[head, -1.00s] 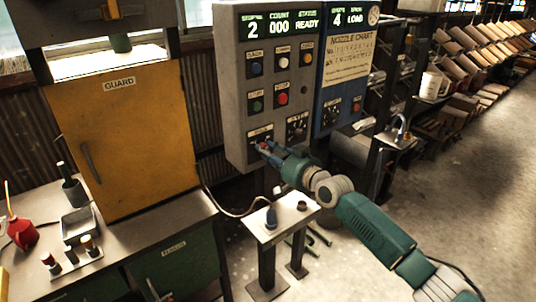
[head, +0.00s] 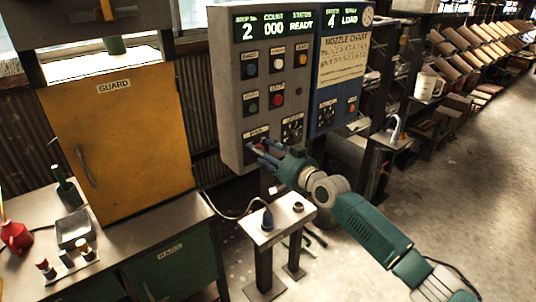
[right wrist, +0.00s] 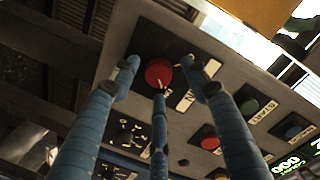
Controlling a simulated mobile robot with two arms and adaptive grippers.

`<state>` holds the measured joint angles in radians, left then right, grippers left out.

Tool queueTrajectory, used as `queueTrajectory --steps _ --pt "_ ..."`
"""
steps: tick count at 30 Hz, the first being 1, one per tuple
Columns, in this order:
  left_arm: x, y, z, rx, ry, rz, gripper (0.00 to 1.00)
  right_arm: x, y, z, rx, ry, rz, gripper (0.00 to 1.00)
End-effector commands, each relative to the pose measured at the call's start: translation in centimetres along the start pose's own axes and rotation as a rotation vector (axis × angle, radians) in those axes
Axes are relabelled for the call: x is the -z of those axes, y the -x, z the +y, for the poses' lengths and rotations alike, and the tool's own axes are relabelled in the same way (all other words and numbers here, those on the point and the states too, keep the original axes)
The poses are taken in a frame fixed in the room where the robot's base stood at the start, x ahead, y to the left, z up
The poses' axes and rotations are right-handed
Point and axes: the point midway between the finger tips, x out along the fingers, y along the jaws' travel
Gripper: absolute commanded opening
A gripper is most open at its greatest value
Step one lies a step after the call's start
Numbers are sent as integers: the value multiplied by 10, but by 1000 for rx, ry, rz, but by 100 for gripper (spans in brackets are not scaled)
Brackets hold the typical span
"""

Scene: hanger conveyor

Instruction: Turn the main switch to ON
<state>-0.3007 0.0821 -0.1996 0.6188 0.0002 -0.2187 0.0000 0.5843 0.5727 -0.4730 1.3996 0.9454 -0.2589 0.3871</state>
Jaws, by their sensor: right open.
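The main switch shows as a round red knob (right wrist: 158,73) on a dark plate in the right wrist view. In the head view its red part (head: 260,146) is partly hidden by my fingers, at the lower left of the grey control panel (head: 232,150). My right gripper (head: 263,154) is open. Its blue fingers stand spread around the knob, with the knob between the tips in the right wrist view. I cannot tell whether any fingertip touches it. The knob's position marks are too small to read. My left gripper is out of view.
Above the switch are several buttons, including a red one (head: 277,99), and a lit READY display. A rotary dial (head: 292,128) sits close to its right. A blue panel (head: 322,113) adjoins. A small stand (head: 272,232) is below my right arm. A yellow guard door (head: 130,150) stands left.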

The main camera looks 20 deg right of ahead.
Motion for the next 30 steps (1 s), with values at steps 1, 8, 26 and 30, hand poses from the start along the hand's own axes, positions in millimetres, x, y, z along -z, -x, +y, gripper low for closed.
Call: queueTrajectory --steps 1,8,26,30 --pt "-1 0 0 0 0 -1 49 -1 3 0 0 0 -1 46" --pt "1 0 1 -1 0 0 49 -2 40 2 -1 1 -2 46" --pt "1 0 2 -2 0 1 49 1 119 0 0 0 2 46" --pt "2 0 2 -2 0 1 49 1 119 0 0 0 2 46"
